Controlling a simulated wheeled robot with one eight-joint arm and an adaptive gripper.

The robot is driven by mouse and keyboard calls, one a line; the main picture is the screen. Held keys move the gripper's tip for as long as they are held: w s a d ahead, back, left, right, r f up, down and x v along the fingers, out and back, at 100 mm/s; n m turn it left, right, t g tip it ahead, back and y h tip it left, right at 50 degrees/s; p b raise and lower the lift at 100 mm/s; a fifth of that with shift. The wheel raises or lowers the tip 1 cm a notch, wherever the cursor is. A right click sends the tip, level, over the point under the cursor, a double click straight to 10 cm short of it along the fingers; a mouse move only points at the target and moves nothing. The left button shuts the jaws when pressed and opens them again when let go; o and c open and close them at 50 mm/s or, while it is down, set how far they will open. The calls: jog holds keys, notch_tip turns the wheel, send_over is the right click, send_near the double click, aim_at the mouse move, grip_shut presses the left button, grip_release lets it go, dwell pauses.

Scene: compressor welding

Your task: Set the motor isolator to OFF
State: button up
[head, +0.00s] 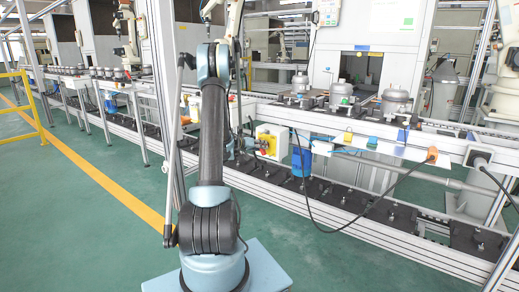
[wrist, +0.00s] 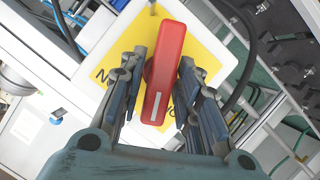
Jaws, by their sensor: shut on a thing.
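The motor isolator is a white box (wrist: 88,62) with a yellow plate (wrist: 208,58) and a red handle (wrist: 166,70). In the head view the isolator (head: 271,141) is on the front rail of the line. My gripper (wrist: 161,64) is shut on the red handle, with blue-grey fingers on both sides of it. In the wrist view the handle runs nearly upright, leaning slightly, with a pale mark at its lower end. The fingers hide most of the lettering on the plate. In the head view my arm partly hides the gripper.
A white rail (head: 375,140) with small coloured boxes and dark cables runs right of the isolator. Grey compressors (head: 342,95) stand on the line behind it. A lower conveyor with black pallets (head: 345,197) runs beneath. The green floor (head: 90,220) in front is clear.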

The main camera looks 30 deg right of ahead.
jog(key=n, duration=0.1)
jog(key=n+g+h, duration=0.1)
jog(key=n, duration=0.1)
jog(key=n+h, duration=0.1)
jog(key=shift+w+f+n+g, duration=0.25)
jog(key=shift+w+n+g, duration=0.05)
jog(key=shift+g, duration=0.1)
jog(key=n+h, duration=0.1)
jog(key=n, duration=0.1)
jog(key=n+h, duration=0.1)
jog(key=n, duration=0.1)
jog(key=shift+a+f+n+g, duration=0.1)
jog(key=shift+f+n+g, duration=0.1)
jog(key=shift+n+g, duration=0.2)
dwell(0.3)
jog(key=o, duration=0.8)
jog(key=a, duration=1.2)
jog(key=shift+f, duration=0.15)
